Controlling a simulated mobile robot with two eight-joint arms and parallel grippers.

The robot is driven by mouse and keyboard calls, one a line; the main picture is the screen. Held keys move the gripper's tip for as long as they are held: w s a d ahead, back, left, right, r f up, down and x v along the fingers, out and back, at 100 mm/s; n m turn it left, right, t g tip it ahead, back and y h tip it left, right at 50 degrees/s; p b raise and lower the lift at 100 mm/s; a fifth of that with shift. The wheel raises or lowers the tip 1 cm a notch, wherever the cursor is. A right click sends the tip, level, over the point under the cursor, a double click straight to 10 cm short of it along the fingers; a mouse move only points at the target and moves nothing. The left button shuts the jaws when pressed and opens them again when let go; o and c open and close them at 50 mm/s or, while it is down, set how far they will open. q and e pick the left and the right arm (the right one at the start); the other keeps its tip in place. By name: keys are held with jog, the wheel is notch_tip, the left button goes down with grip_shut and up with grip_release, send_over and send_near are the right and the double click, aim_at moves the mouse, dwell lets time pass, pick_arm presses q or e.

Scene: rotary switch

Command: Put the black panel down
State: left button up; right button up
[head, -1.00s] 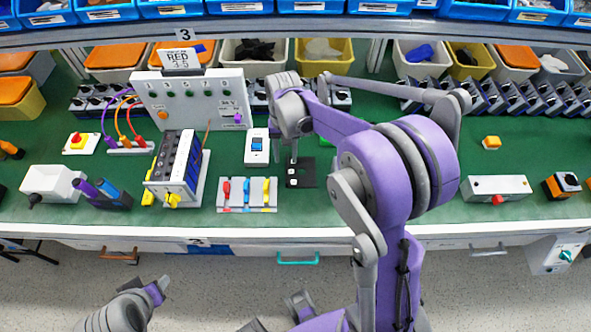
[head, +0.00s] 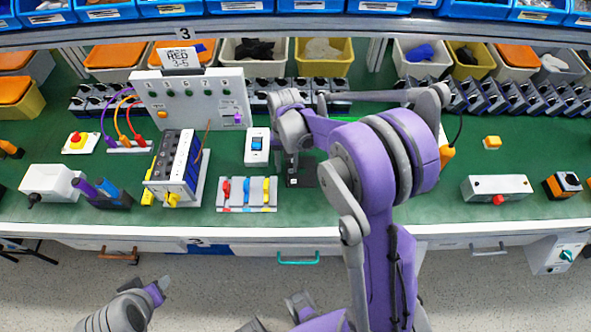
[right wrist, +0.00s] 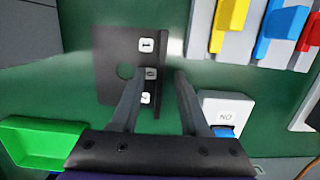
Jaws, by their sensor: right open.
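The black panel (head: 301,181) lies on the green bench top, partly hidden behind my right gripper in the head view. In the right wrist view the panel (right wrist: 112,62) shows a round hole, white labels and a dark raised edge along its right side. My right gripper (right wrist: 155,78) is open, with one finger over the labelled face and the other to the right of the panel. In the head view the right gripper (head: 293,172) is small and low at the panel. My left gripper (head: 160,289) is at the lower left, away from the bench; its jaw state is unclear.
A white switch box with a blue rocker (head: 257,146) stands left of the panel. A block with red, blue and yellow levers (head: 246,195) is at the front left. A grey box with a red button (head: 497,188) is at the right. Bare green bench lies between.

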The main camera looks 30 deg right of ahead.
jog(key=shift+f, duration=0.1)
grip_shut()
dwell(1.2)
